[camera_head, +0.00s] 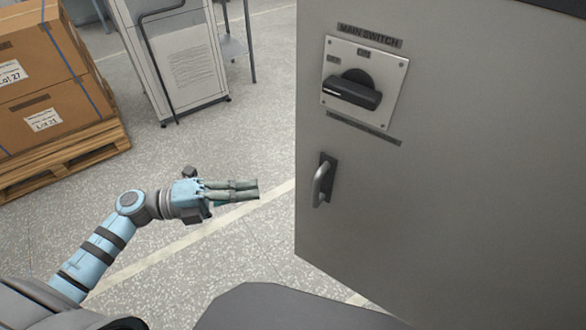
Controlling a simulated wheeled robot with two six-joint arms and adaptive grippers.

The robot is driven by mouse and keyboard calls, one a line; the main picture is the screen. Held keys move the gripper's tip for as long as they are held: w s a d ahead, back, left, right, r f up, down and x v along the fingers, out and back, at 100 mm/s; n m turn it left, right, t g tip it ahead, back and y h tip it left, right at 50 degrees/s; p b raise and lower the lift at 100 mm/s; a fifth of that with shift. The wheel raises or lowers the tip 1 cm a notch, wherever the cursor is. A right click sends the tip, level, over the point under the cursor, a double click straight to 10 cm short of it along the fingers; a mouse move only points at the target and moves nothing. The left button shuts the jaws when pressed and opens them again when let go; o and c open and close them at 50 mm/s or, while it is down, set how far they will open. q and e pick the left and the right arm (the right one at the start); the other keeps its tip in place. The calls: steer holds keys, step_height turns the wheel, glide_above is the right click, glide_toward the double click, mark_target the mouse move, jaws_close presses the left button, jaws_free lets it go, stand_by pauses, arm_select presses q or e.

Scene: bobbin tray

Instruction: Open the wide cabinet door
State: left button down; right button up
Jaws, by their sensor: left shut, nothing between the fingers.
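The wide grey cabinet door (460,190) fills the right of the head view. It carries a dark handle (322,182) with a pale grip near its left edge. Above the handle is a black rotary main switch (353,89) on a light plate. I cannot tell whether the door stands ajar. My left gripper (258,190) is shut and empty, to the left of the handle and apart from the door, pointing right. My right gripper is not in view.
Cardboard boxes (52,70) stand on a wooden pallet (70,155) at the upper left. A pale cart or cabinet (178,60) stands at the top, with a metal-legged stand (233,45) beside it. The speckled floor (200,265) around my left gripper is clear.

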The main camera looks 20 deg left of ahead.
arm_select(q)
steer(key=w+d+p, duration=0.1)
steer(key=w+d, duration=0.6)
steer(key=shift+w+d, duration=0.25)
steer(key=shift+d, duration=0.1)
